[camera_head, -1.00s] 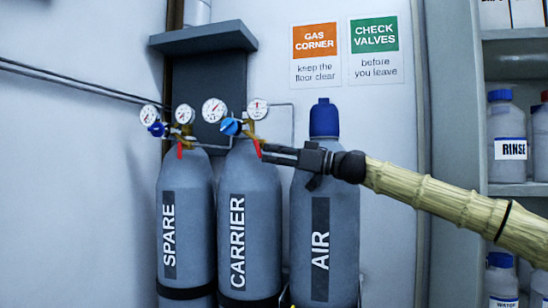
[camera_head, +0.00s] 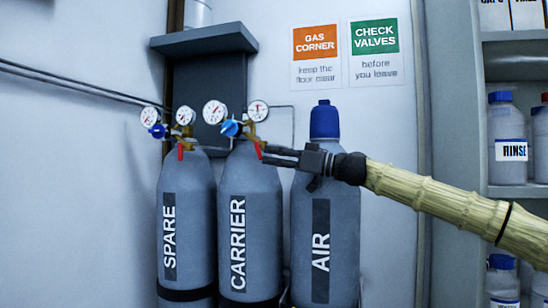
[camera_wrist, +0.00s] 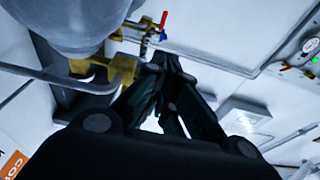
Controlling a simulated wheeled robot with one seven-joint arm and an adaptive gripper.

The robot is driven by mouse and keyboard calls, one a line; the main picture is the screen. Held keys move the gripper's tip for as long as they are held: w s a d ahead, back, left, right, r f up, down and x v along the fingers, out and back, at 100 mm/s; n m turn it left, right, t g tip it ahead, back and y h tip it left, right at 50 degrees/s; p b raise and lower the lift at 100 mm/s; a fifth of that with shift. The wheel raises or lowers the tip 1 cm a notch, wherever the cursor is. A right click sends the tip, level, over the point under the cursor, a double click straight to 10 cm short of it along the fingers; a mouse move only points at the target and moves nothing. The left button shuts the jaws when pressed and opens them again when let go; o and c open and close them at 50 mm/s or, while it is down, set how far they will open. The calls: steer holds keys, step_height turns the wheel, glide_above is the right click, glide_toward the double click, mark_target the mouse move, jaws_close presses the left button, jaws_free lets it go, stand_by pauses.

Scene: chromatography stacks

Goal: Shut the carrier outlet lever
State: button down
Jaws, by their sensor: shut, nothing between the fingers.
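The carrier cylinder (camera_head: 237,200) stands between the spare and air cylinders. Its regulator (camera_head: 245,128) has brass fittings, a blue knob and two gauges. The red carrier outlet lever (camera_head: 258,150) hangs down below it, slightly slanted. My gripper (camera_head: 268,154) is shut, with its fingertips close to the lever's right side; I cannot tell whether they touch. In the wrist view, the shut fingers (camera_wrist: 165,65) end beside a brass fitting (camera_wrist: 120,72). A red lever (camera_wrist: 163,20) shows beyond them; I cannot tell whose it is.
The spare cylinder (camera_head: 185,215) on the left has its own red lever (camera_head: 180,151) hanging down and a blue knob. The air cylinder (camera_head: 325,215) stands right behind my gripper. A dark shelf (camera_head: 205,40) is above, and a bottle rack (camera_head: 508,190) is at right.

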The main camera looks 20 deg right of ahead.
step_height(320, 180, up, 10)
stand_by(0.7)
stand_by(0.4)
